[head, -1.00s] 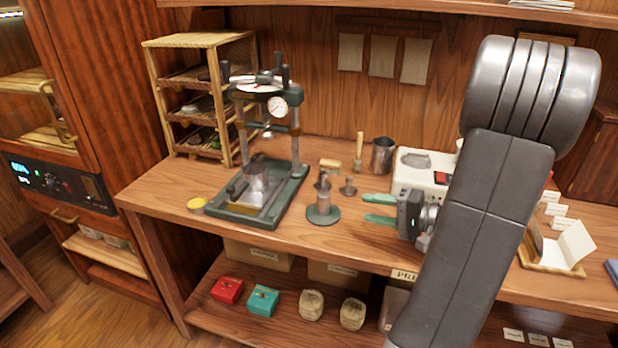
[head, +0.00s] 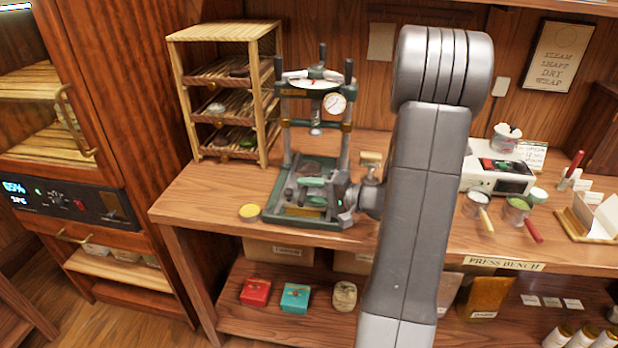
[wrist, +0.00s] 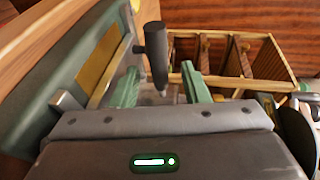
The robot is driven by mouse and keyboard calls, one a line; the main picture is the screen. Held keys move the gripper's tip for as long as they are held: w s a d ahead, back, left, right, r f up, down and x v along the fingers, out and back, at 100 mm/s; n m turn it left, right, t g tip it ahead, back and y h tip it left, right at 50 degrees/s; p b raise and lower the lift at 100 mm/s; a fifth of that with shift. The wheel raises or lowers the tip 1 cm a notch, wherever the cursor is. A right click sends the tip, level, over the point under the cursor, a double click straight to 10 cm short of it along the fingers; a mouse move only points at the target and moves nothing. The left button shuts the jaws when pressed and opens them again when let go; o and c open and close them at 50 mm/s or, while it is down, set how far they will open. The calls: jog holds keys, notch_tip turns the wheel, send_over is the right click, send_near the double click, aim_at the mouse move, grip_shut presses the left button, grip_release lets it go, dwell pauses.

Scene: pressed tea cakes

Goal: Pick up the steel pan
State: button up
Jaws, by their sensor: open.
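A small steel-coloured pan (head: 472,207) with a pale wooden handle stands on the bench to the right of my arm in the head view. My gripper (head: 313,190) is well to its left, low at the green press (head: 345,150), with its green fingers pointing left over the press base. The fingers are open in the wrist view (wrist: 162,88), with a dark upright post of the press seen between or beyond them. I cannot tell whether they touch anything. The pan does not show in the wrist view.
A second pan (head: 520,208) with a red handle stands right of the steel-coloured one, by a white scale-like device (head: 497,176). A wooden rack (head: 222,95) stands left of the press. My arm hides the middle bench.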

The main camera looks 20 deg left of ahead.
jog(key=shift+a, duration=0.15)
grip_shut()
